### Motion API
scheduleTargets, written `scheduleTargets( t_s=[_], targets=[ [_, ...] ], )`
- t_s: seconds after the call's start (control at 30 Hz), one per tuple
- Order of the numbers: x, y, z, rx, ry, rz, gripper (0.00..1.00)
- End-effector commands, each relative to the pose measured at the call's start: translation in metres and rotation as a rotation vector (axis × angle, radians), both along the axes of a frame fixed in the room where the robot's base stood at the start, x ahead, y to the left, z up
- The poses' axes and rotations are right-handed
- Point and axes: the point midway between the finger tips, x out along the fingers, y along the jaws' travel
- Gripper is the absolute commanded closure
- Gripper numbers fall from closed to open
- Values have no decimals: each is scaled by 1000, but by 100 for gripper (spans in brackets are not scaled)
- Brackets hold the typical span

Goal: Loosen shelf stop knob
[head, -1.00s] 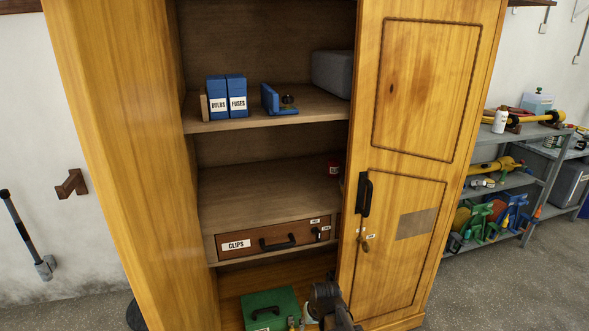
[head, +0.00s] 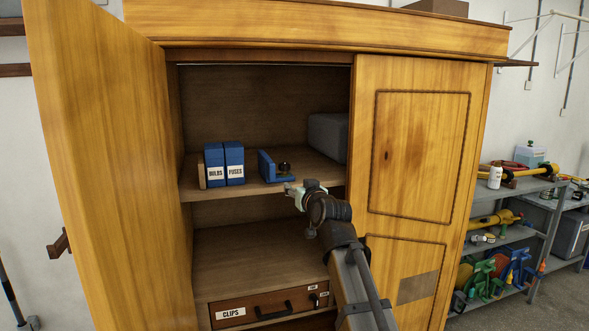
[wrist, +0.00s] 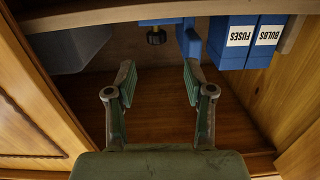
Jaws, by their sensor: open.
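The blue shelf stop (head: 268,168) sits on the cabinet's upper shelf, right of the blue boxes, with its dark round knob (head: 285,167). In the upside-down wrist view the knob (wrist: 156,36) hangs under a blue plate of the stop (wrist: 165,20), at the top beyond my fingertips. My gripper (head: 290,188) is near the upper shelf's front edge, just in front of and below the knob. In the wrist view my gripper (wrist: 158,75) has its two fingers apart, with nothing between them. The knob lies roughly in line with the gap and is not touched.
Blue boxes marked BULBS (head: 215,165) and FUSES (head: 234,163) stand left of the stop. A grey box (head: 328,137) is at the shelf's right. The left door (head: 100,150) is open, the right door (head: 425,140) shut. A CLIPS drawer (head: 265,308) is below.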

Motion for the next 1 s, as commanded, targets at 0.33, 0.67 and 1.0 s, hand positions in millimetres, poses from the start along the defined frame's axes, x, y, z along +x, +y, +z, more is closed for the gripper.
scheduleTargets(
  t_s=[0.33,0.67,1.0],
  targets=[
    [22,5,15,-1,-79,-13,47],
    [80,28,16,-2,-76,-12,47],
    [139,51,15,-3,-77,-12,47]
  ],
)
